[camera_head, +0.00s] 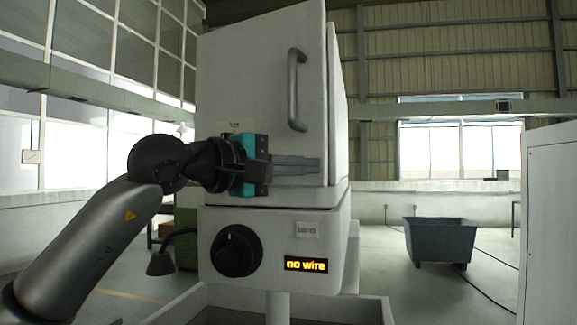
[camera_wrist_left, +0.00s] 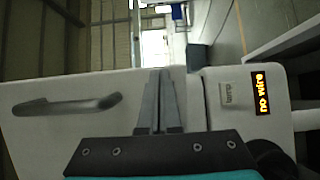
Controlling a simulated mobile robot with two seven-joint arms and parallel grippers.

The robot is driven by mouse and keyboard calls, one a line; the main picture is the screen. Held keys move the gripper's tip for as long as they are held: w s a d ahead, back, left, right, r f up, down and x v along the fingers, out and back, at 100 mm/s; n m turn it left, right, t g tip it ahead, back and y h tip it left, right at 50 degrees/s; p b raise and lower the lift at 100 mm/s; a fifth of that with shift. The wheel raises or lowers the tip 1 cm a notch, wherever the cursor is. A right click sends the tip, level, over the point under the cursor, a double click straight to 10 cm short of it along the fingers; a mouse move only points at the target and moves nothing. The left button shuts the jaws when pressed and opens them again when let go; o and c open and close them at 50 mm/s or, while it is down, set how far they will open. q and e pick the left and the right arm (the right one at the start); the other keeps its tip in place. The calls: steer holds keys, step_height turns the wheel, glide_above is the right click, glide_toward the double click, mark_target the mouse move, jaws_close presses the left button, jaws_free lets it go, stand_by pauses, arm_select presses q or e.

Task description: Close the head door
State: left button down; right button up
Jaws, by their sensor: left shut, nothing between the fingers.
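The head door (camera_head: 255,75) is a white panel with a grey vertical bar handle (camera_head: 296,90), on the front of the machine head. It looks about flush with the head; I cannot tell whether a small gap is left at its right edge. My left gripper (camera_head: 318,164) is shut and empty, lying across the lower part of the door, below the handle, fingers pointing right. In the left wrist view the door (camera_wrist_left: 60,125) and handle (camera_wrist_left: 67,104) lie left of the fingers (camera_wrist_left: 160,72). Contact with the door cannot be told. My right gripper is out of view.
Below the door is a control panel with a black knob (camera_head: 236,251) and a lit display (camera_head: 306,265) reading "no wire". A dark bin (camera_head: 440,241) stands on the floor to the right. A white cabinet (camera_head: 550,220) fills the right edge.

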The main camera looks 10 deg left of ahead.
arm_select(q)
steer(key=w+d+n+t+y+p, duration=0.1)
steer(key=w+d+y, duration=0.1)
steer(key=w, duration=0.4)
steer(key=shift+w+r+n+t, duration=0.15)
steer(key=shift+w+n+t, duration=0.15)
steer(key=shift+t, duration=0.1)
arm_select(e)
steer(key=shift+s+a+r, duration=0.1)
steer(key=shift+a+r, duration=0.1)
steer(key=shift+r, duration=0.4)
arm_select(q)
steer(key=shift+a, duration=0.1)
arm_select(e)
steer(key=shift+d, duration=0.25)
